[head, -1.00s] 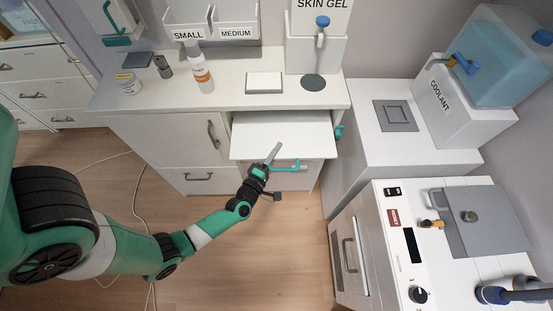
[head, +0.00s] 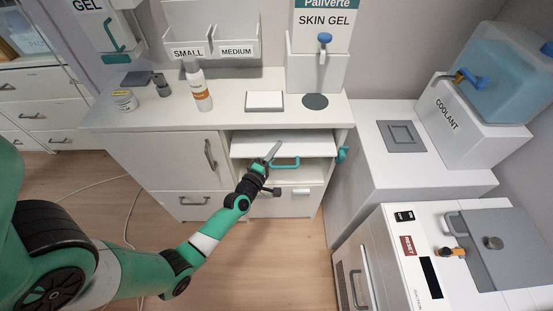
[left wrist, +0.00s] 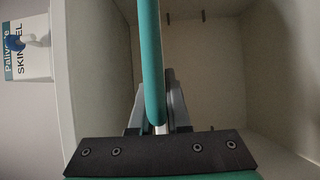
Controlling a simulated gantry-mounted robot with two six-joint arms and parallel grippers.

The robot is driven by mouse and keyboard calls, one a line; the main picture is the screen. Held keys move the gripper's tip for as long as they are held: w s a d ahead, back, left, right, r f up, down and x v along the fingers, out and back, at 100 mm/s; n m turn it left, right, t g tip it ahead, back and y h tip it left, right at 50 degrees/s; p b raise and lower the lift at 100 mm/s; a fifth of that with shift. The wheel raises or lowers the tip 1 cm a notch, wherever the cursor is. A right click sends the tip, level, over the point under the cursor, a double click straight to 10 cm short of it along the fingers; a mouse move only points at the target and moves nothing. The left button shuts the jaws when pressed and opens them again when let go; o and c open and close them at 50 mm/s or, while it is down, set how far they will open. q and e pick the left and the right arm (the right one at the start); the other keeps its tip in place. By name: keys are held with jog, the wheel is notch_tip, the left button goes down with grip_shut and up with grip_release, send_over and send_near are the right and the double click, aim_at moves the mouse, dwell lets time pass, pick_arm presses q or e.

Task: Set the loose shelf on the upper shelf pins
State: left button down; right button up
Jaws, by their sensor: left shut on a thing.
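The loose shelf (head: 280,146) is a white board in the open compartment of the white cabinet, just under the countertop. A teal handle (head: 288,164) shows at its front edge. My left gripper (head: 270,160) is at the handle's left part, shut on it. In the left wrist view the teal handle (left wrist: 150,60) runs up the middle between the grey fingers (left wrist: 158,115). Small dark shelf pins (left wrist: 203,15) show on the pale compartment walls there. Whether the shelf touches any pins I cannot tell. My right gripper is not in view.
The countertop (head: 230,113) above holds a spray bottle (head: 200,88), a white pad (head: 264,101) and a gel dispenser (head: 318,65). A closed door (head: 180,160) is left of the compartment and a drawer (head: 285,203) is below. A white unit (head: 385,180) stands to the right.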

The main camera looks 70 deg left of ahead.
pick_arm(q)
jog(key=shift+w+a+b, duration=0.3)
jog(key=shift+a+b, duration=0.25)
jog(key=shift+a, duration=0.3)
jog(key=shift+w+a+b, duration=0.35)
jog(key=shift+a+b, duration=0.2)
jog(key=shift+a, duration=0.25)
jog(key=shift+w+a+b, duration=0.3)
jog(key=shift+a+b, duration=0.25)
jog(key=shift+a, duration=0.3)
jog(key=shift+w+a, duration=0.2)
jog(key=shift+a, duration=0.3)
jog(key=shift+r, duration=0.1)
jog(key=shift+f+b, duration=1)
jog(key=shift+b, duration=0.25)
jog(key=c, duration=0.8)
grip_release()
jog(key=shift+f, duration=0.15)
send_near(276, 134)
jog(key=shift+s+d+f+p, duration=0.2)
jog(key=shift+s+d+f, duration=0.15)
jog(key=shift+f, duration=0.3)
jog(key=shift+s+d+f+p, duration=0.25)
jog(key=shift+s+f, duration=0.1)
jog(key=shift+f, duration=0.25)
